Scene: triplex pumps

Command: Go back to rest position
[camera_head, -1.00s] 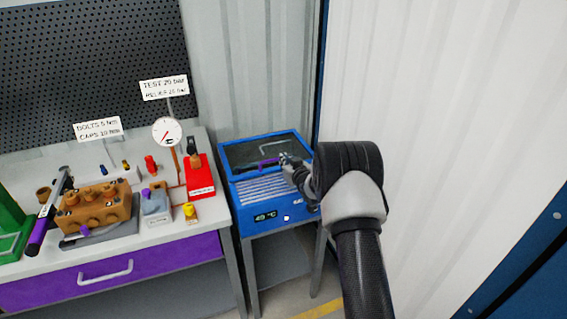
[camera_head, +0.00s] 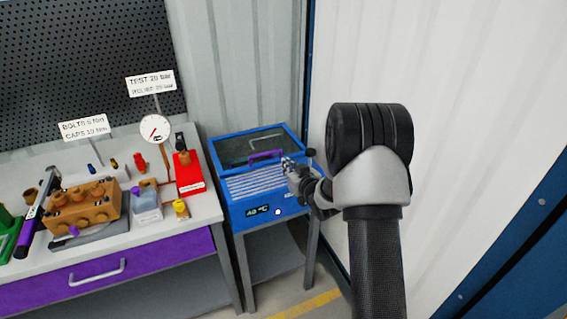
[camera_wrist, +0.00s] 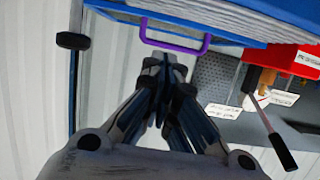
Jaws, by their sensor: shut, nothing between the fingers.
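My gripper (camera_head: 289,165) is at the right side of the blue box with a glass lid (camera_head: 262,215), close to the lid's purple handle (camera_head: 266,156). In the wrist view my gripper (camera_wrist: 166,62) is shut and empty, its fingertips just below the purple handle (camera_wrist: 172,46) in the picture. The handle is not between the fingers; I cannot tell whether they touch it. The lid looks closed. The box's display reads about 48 °C.
The workbench (camera_head: 205,222) at left carries an orange pump block (camera_head: 85,208), a dial gauge (camera_head: 155,129), a red block (camera_head: 188,180) and small parts. A pale corrugated wall (camera_head: 450,90) stands close at right. A black knob (camera_wrist: 72,40) shows in the wrist view.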

